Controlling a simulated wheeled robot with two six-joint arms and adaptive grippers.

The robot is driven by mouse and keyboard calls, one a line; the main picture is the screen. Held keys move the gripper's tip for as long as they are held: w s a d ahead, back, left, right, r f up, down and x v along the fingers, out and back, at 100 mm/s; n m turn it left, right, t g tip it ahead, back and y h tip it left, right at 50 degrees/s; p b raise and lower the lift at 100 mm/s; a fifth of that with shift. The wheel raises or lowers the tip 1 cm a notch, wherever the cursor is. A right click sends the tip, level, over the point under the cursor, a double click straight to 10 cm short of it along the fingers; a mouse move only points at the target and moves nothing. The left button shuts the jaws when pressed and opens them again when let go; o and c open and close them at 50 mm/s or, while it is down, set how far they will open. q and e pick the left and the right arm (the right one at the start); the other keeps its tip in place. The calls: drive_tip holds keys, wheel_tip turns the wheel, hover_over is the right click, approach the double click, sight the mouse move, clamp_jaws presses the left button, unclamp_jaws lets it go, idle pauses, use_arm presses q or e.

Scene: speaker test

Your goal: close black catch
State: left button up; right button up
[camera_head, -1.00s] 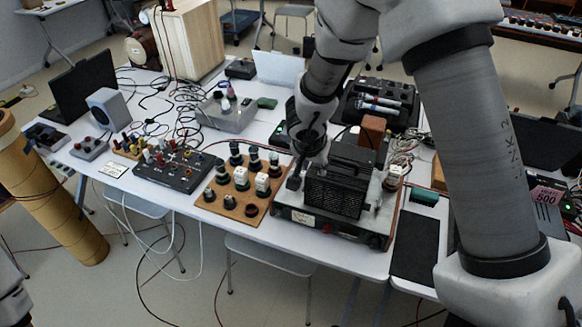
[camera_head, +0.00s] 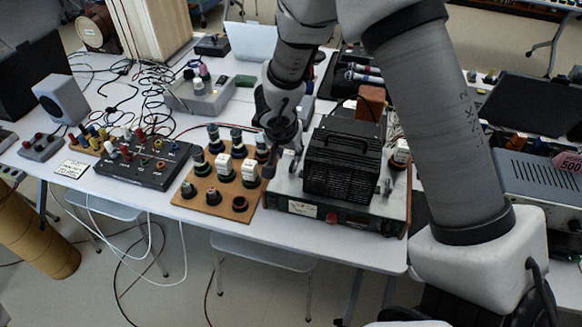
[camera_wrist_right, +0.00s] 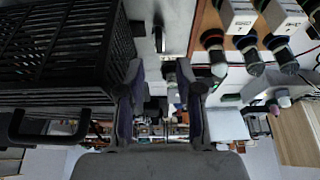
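A black slatted box with a top handle (camera_head: 342,165) stands on a grey metal-topped unit (camera_head: 285,190). The box also shows at the left of the right wrist view (camera_wrist_right: 60,50). A small dark and silver fitting (camera_wrist_right: 158,38), possibly the black catch, sits on the metal top beside the box; its position cannot be told. My right gripper (camera_head: 268,165) is left of the box, over the unit's left edge. In the right wrist view my right gripper (camera_wrist_right: 160,85) has its fingers apart, with nothing between them. My left gripper is not in view.
A wooden board with several knobs and white-topped plugs (camera_head: 215,190) lies close left of the unit. A black panel with coloured terminals (camera_head: 145,165) is further left. A brown block (camera_head: 371,100) stands behind the box. Loose cables cross the table.

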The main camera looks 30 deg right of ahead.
sight(292, 164)
drive_tip(key=b+x, duration=0.3)
drive_tip(key=x, duration=0.4)
drive_tip(key=shift+d+f, duration=0.1)
drive_tip(key=shift+s, duration=0.1)
clamp_jaws()
